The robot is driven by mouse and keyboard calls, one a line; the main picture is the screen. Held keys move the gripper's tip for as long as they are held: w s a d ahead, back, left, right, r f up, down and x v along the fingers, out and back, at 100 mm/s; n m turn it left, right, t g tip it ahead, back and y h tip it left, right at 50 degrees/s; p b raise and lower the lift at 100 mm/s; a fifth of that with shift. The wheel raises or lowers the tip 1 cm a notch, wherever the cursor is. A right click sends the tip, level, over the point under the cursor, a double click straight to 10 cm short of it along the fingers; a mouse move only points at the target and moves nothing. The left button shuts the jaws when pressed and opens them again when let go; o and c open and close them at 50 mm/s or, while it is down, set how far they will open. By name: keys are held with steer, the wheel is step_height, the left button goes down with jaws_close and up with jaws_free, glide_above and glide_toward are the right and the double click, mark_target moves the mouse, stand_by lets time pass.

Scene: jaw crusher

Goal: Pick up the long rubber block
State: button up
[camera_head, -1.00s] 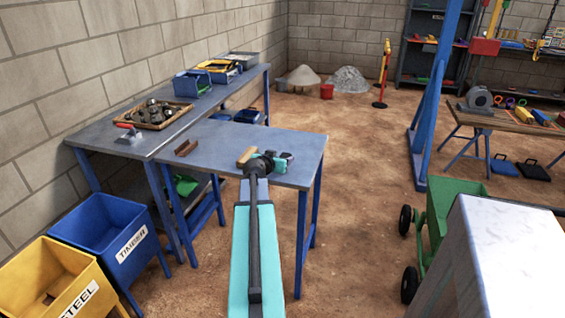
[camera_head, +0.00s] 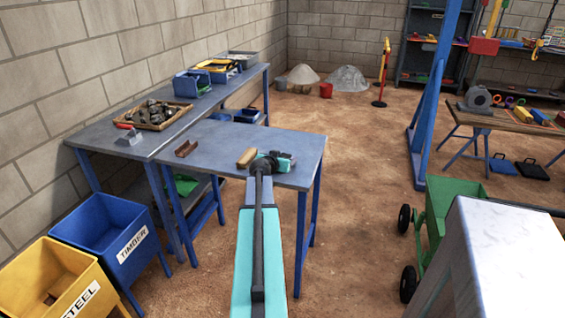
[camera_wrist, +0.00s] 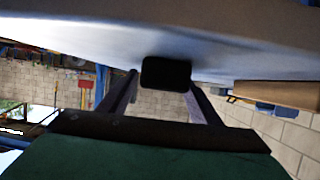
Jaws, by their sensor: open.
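A black block (camera_wrist: 166,73), which looks like the long rubber block, shows end-on in the wrist view against the grey table (camera_head: 225,143). My gripper (camera_wrist: 163,80) is open, with one finger on each side of the block's end in the picture. I cannot tell whether the fingers touch it or how far it reaches between them. In the head view my gripper (camera_head: 276,157) is low over the right part of the table, and its wrist and fingers hide most of the block.
A wooden block (camera_head: 247,158) lies just left of my gripper; it also shows in the wrist view (camera_wrist: 280,95). A brown angled piece (camera_head: 187,148) lies further left. A tray of dark pieces (camera_head: 155,114) stands on the table behind. Blue (camera_head: 115,235) and yellow (camera_head: 55,280) bins stand front left.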

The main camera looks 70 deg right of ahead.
steer(key=shift+d+f, duration=0.1)
steer(key=shift+d, duration=0.15)
stand_by(0.4)
steer(key=c, duration=1.2)
